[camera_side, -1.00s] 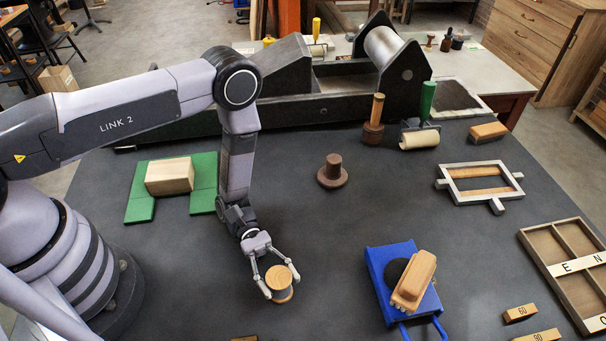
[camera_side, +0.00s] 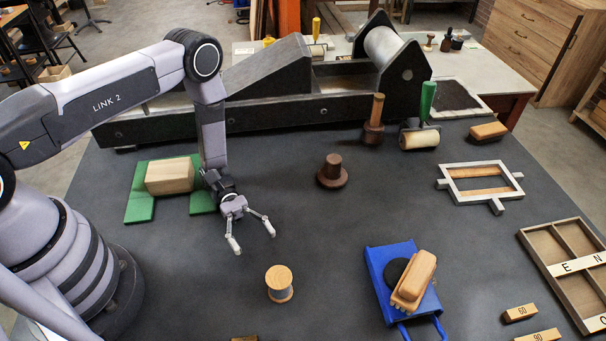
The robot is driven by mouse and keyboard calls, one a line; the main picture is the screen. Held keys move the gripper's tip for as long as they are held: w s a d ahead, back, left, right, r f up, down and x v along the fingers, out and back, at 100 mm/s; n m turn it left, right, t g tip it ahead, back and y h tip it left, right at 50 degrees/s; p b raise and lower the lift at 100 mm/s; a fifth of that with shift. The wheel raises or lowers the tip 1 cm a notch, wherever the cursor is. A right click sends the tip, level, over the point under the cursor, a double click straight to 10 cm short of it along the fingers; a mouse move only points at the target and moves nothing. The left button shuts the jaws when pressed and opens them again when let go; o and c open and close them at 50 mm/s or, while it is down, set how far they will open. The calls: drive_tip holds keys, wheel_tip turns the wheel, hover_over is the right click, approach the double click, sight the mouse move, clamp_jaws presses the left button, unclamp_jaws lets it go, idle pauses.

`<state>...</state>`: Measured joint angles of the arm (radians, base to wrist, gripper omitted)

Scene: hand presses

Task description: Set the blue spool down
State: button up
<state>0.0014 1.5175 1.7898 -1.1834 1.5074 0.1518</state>
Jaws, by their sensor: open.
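The blue spool (camera_side: 279,284) stands upright on the dark grey table, its pale wooden top disc facing up and a greyish-blue band showing below it. Nothing touches it. My gripper (camera_side: 254,243) is up and to the left of the spool in the picture, apart from it. Its two fingers are spread wide with nothing between them.
A wooden block (camera_side: 170,176) rests on green pieces (camera_side: 141,200) left of my gripper. A brown knob-topped disc (camera_side: 332,172) stands behind the spool. A blue tray (camera_side: 376,262) with a wooden brush (camera_side: 415,280) lies to the right. The table around the spool is clear.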

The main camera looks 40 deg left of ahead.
drive_tip(key=shift+v, duration=0.9)
drive_tip(key=w+a+r+m+y, duration=0.1)
drive_tip(key=a+r+m+y, duration=0.25)
drive_tip(key=r, duration=0.75)
drive_tip(key=a+r+m+y, duration=0.2)
drive_tip(key=r+m+y, duration=0.3)
drive_tip(key=r, duration=0.6)
drive_tip(key=s+a+r+m+t+y, duration=0.2)
drive_tip(key=s+a+r+t+y, duration=0.2)
drive_tip(key=r, duration=0.4)
drive_tip(key=s+a+r+m+t+y, duration=0.3)
drive_tip(key=s+a+r+t, duration=0.3)
drive_tip(key=s+r+t, duration=0.2)
drive_tip(key=shift+s+a+r+t+y, duration=0.3)
drive_tip(key=shift+s+a+y, duration=0.1)
drive_tip(key=shift+s+y, duration=0.25)
